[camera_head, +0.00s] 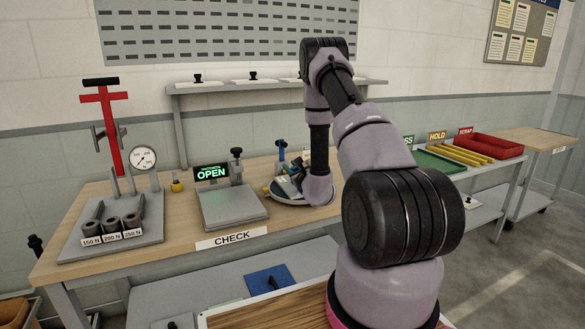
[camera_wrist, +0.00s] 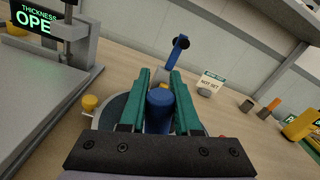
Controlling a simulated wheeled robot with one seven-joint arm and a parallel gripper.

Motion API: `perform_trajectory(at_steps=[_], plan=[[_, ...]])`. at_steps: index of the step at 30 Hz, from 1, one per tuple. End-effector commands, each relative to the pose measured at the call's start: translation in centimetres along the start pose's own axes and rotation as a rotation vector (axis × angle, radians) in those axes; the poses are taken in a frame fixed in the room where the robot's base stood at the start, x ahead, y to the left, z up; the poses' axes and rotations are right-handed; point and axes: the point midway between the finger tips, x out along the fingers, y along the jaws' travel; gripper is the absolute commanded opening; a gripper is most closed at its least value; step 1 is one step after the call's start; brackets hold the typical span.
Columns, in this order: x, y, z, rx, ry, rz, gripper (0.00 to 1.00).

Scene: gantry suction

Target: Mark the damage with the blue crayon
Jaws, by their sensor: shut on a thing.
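My gripper (camera_wrist: 160,88) has green fingers and is shut on an upright-looking blue cylinder, the blue crayon (camera_wrist: 159,110). In the head view my gripper (camera_head: 287,184) is low over a round grey dish (camera_head: 305,203) on the bench, partly hidden by my arm. The dish rim also shows in the wrist view (camera_wrist: 108,118), behind the fingers. The crayon's lower end is hidden, so I cannot tell whether it touches anything. No damage mark can be made out in either view.
A thickness gauge (camera_head: 232,207) reading OPEN stands left of the dish. A blue post (camera_wrist: 173,62) with a black knob rises behind the gripper. A NOT SET sign (camera_wrist: 212,82) stands to its right. Yellow bars (camera_head: 460,151) and a red tray (camera_head: 487,146) lie farther right.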

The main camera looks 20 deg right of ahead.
Motion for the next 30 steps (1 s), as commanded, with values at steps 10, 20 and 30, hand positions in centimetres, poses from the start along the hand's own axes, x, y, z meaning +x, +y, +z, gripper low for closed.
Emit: perform_trajectory(at_steps=[10,20,30], plan=[[0.0,1.0,0.2,0.001,0.001,0.002,0.0],[0.0,1.8,0.5,0.001,0.0,0.003,0.0],[0.0,2.6,0.7,0.002,0.001,0.001,0.0]])
